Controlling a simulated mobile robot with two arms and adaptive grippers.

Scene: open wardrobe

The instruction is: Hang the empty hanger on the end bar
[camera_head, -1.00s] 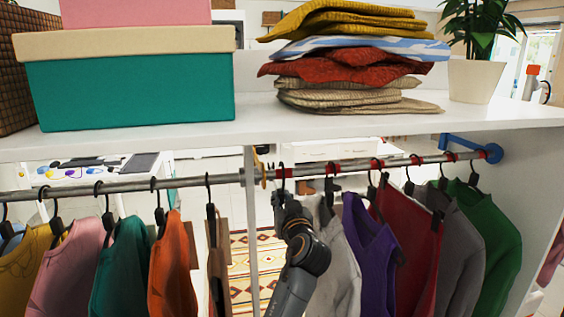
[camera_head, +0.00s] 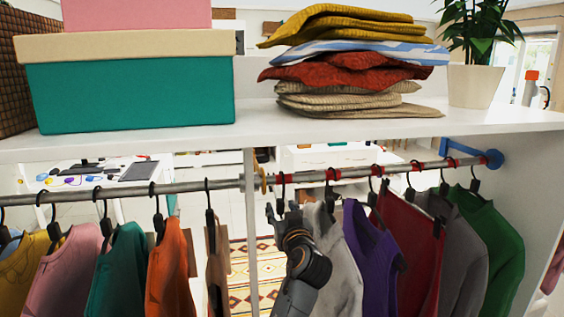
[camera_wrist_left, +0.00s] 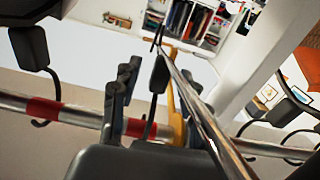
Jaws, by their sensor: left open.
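My left gripper (camera_head: 281,210) is open, just below the rail near the central post. It also shows in the left wrist view (camera_wrist_left: 122,85), its dark fingers close to the rail. A black hanger (camera_head: 281,190) hangs by its hook from the rail beside a red ring, directly above my gripper. No garment is clearly seen on it, and its lower part is hidden behind my arm. I cannot tell whether my fingers touch it. The rail section (camera_head: 323,175) with red rings runs right to a blue bracket (camera_head: 487,158). My right gripper is not in view.
A grey shirt (camera_head: 340,250) and purple top (camera_head: 372,245) hang close to the right of my arm. A brown item (camera_head: 217,260) hangs left of the post (camera_head: 252,215). The white shelf (camera_head: 270,125) is above, bearing a teal box (camera_head: 130,95) and folded clothes (camera_head: 350,80).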

